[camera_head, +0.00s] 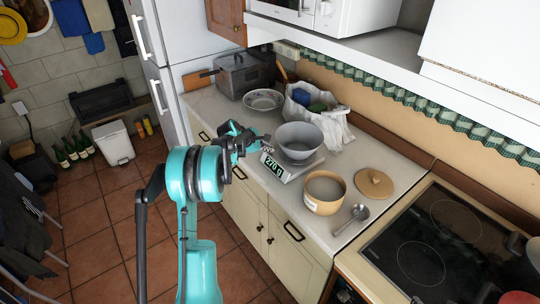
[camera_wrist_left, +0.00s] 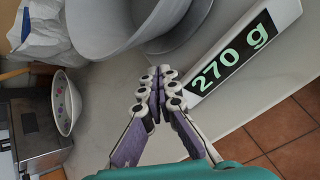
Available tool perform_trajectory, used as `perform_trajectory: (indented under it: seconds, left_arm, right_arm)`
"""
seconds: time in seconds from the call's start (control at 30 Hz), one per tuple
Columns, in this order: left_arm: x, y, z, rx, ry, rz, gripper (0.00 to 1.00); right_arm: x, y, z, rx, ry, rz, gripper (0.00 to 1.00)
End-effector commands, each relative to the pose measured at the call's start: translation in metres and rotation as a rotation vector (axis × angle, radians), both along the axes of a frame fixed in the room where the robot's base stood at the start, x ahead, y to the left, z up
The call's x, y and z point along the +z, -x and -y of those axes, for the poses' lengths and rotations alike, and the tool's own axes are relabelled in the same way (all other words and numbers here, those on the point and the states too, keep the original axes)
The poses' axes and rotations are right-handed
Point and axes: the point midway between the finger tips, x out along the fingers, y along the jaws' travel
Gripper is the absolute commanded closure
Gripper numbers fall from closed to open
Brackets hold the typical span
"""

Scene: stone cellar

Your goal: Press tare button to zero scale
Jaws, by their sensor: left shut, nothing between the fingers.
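A pale kitchen scale (camera_head: 311,164) stands near the front edge of the counter. Its dark display (camera_head: 273,164) reads 270 g in green; it reads the same in the wrist view (camera_wrist_left: 232,55). A grey bowl (camera_head: 299,139) rests on the scale, and its side fills the top of the wrist view (camera_wrist_left: 112,28). My left gripper (camera_head: 265,139) is shut and empty, at the left end of the scale. In the wrist view its fingertips (camera_wrist_left: 160,76) are beside the display end, below the bowl. I cannot tell whether they touch the scale. I cannot make out a tare button.
A tan canister (camera_head: 325,205), its round lid (camera_head: 374,182) and a metal scoop (camera_head: 350,220) lie right of the scale. A white bag (camera_head: 326,124), a patterned bowl (camera_head: 264,100) and a grey box-like appliance (camera_head: 245,75) stand behind and left. A cooktop (camera_head: 424,246) is at right.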

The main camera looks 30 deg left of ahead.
Motion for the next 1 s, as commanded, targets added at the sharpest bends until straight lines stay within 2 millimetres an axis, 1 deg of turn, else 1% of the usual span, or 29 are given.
perform_trajectory:
  seconds: [0.63,0.9,1.0]
  left_arm:
    - [-0.0003,0.0,-0.0001,0.0,0.0,0.0,1.0]
    - [-0.0088,0.0001,0.0,0.0,0.0,0.0,1.0]
    - [-0.0087,0.0001,0.0,0.0,0.0,0.0,1.0]
  right_arm:
    - [-0.0004,0.0,0.0,0.0,0.0,0.0,0.6]
    - [-0.0079,0.0,0.0,0.0,0.0,0.0,0.6]
    - [-0.0077,0.0001,0.0,0.0,0.0,0.0,0.6]
